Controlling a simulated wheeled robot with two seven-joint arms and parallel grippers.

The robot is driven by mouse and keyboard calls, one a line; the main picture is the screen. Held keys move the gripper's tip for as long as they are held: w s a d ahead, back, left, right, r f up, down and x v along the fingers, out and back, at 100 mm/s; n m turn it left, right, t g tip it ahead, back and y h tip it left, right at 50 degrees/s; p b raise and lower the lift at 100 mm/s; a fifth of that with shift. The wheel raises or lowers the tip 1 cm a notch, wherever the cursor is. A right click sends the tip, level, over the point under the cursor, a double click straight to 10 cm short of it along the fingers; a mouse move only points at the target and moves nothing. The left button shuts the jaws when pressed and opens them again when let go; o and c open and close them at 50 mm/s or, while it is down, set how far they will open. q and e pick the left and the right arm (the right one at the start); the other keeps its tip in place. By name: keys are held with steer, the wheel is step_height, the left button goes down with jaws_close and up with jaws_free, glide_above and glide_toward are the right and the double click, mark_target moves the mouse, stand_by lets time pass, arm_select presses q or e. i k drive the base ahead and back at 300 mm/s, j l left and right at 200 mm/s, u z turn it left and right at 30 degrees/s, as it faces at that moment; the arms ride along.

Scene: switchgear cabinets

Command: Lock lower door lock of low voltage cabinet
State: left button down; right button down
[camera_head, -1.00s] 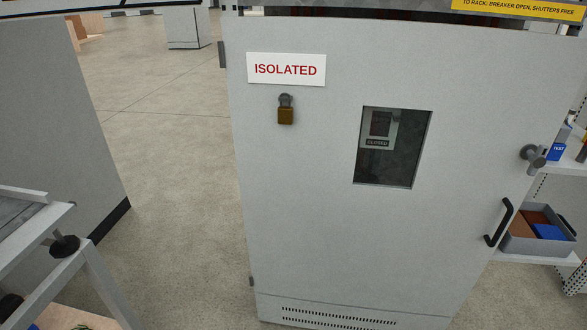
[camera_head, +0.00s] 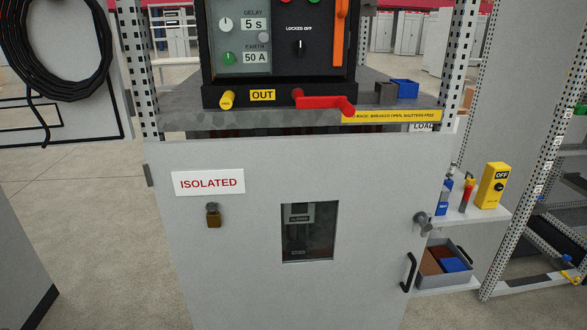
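The grey lower door (camera_head: 240,275) of the cabinet fills the lower middle of the head view and looks shut. A round grey lock knob (camera_head: 424,222) sits at its upper right edge; I cannot tell whether it is locked. A black pull handle (camera_head: 409,272) is below it. A dark window (camera_head: 309,232) is in the door's middle. Neither of my grippers is in view.
Above the door, a shelf (camera_head: 180,118) carries a black control unit (camera_head: 280,95) with an "OUT" label and red crank handle (camera_head: 325,103). To the right, side shelves hold a yellow "OFF" box (camera_head: 494,186), small tools and a grey bin (camera_head: 470,270). Open floor lies left.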

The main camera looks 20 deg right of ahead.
mark_target(424, 223)
steer(key=z, duration=1.35)
